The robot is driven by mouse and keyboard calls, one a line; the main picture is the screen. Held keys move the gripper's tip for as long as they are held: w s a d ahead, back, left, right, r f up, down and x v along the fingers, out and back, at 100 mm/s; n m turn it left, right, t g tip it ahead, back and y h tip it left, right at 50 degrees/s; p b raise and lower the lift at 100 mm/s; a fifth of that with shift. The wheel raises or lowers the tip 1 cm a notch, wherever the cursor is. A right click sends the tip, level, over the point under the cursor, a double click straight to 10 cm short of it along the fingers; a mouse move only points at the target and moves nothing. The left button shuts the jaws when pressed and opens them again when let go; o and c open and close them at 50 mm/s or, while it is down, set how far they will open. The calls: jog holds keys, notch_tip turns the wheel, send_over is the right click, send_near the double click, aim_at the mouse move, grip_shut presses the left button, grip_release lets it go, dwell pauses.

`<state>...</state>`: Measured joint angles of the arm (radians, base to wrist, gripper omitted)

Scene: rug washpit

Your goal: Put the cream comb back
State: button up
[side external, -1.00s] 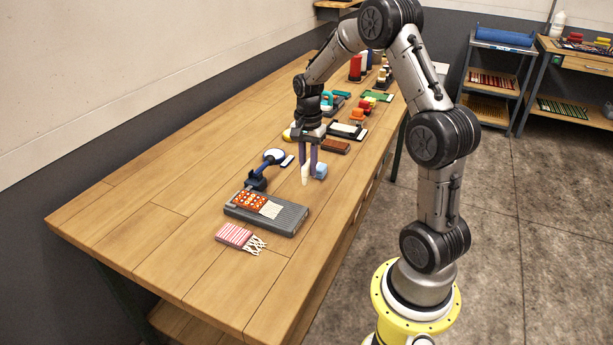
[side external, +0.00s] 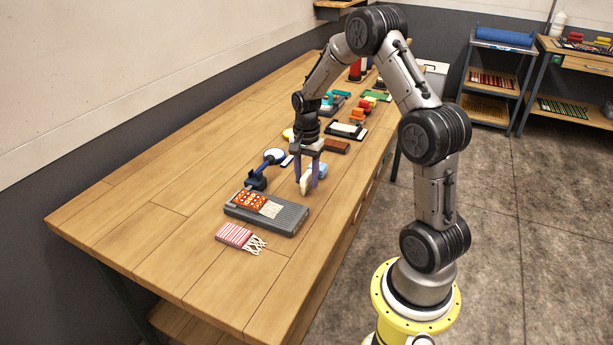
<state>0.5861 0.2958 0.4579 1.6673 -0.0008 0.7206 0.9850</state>
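My gripper (side external: 306,183) points down over the near half of the wooden table, right of the blue-handled magnifier. A cream piece, which looks like the cream comb (side external: 306,186), is between its two purple-blue fingers and seems gripped. It is slightly tilted, and its lower end sticks out below or near the fingertips. Whether it clears the table is hard to tell. A light blue block (side external: 320,170) stands just behind and right of the fingers, partly hidden by them.
A grey ribbed board (side external: 285,222) with an orange dotted rug sample lies in front, with a pink striped fringed sample (side external: 234,235) nearer. The magnifier (side external: 258,180) stands left. A brown block (side external: 336,146) and black tray (side external: 358,135) lie behind. The table's left side is clear.

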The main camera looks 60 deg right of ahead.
aim_at(306, 173)
jog(key=shift+r, duration=0.1)
notch_tip(306, 173, up, 11)
jog(key=s+a+r+n+t, duration=0.1)
jog(key=s+a+r+n, duration=0.1)
jog(key=a+r+n, duration=0.35)
jog(key=s+a+r+n+t, duration=0.3)
jog(key=s+a+n, duration=0.9)
jog(key=s+a, duration=0.4)
jog(key=shift+a+t, duration=0.7)
jog(key=shift+t, duration=0.1)
jog(key=shift+r+n, duration=0.1)
jog(key=shift+n, duration=0.15)
